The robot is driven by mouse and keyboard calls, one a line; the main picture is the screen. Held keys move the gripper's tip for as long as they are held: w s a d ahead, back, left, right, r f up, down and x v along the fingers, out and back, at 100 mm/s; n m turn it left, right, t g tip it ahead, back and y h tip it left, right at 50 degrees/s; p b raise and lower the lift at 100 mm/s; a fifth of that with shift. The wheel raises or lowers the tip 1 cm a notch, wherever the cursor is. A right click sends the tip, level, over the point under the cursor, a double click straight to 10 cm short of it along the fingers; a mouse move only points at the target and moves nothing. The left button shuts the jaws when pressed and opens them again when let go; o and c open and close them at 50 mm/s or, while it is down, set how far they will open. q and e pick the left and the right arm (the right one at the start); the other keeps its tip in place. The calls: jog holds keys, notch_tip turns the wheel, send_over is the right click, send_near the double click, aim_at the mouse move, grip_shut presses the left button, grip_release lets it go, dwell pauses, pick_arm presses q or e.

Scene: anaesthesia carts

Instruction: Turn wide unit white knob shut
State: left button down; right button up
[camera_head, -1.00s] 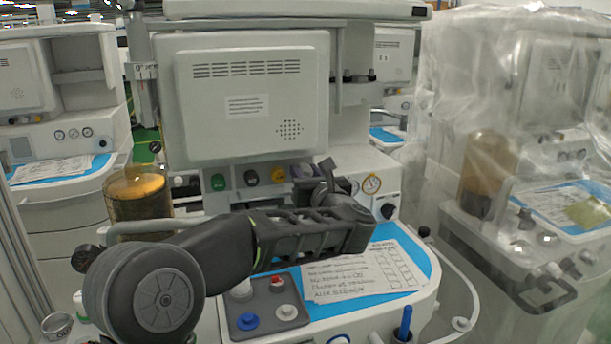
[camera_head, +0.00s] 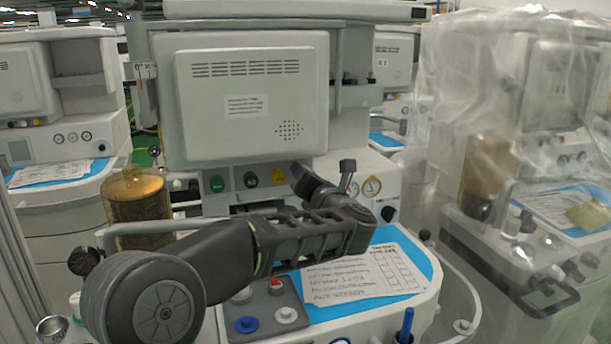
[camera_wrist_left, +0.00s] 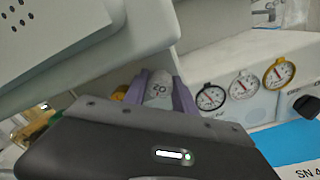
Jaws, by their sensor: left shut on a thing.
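The wide unit (camera_head: 250,100) stands in the middle of the head view, with a row of knobs below its grey monitor. The green knob (camera_head: 217,184), black knob (camera_head: 250,180) and yellow knob (camera_head: 278,176) show there. The white knob (camera_wrist_left: 159,88) shows in the left wrist view, between two purple fingertips. My left gripper (camera_head: 299,178) is at the right end of the row and hides the white knob in the head view. In the wrist view my left gripper (camera_wrist_left: 160,92) is shut on the white knob. My right gripper is not in view.
Gauges (camera_head: 372,186) sit right of the knobs. Below my arm are a blue mat with a handwritten sheet (camera_head: 360,275) and a grey button panel (camera_head: 265,305). An amber canister (camera_head: 137,210) stands at left. A plastic-wrapped unit (camera_head: 530,150) stands at right.

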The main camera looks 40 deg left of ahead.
pick_arm(q)
jog(key=c, duration=1)
grip_release()
jog(key=shift+b+v, duration=0.35)
jog(key=shift+v, duration=3.55)
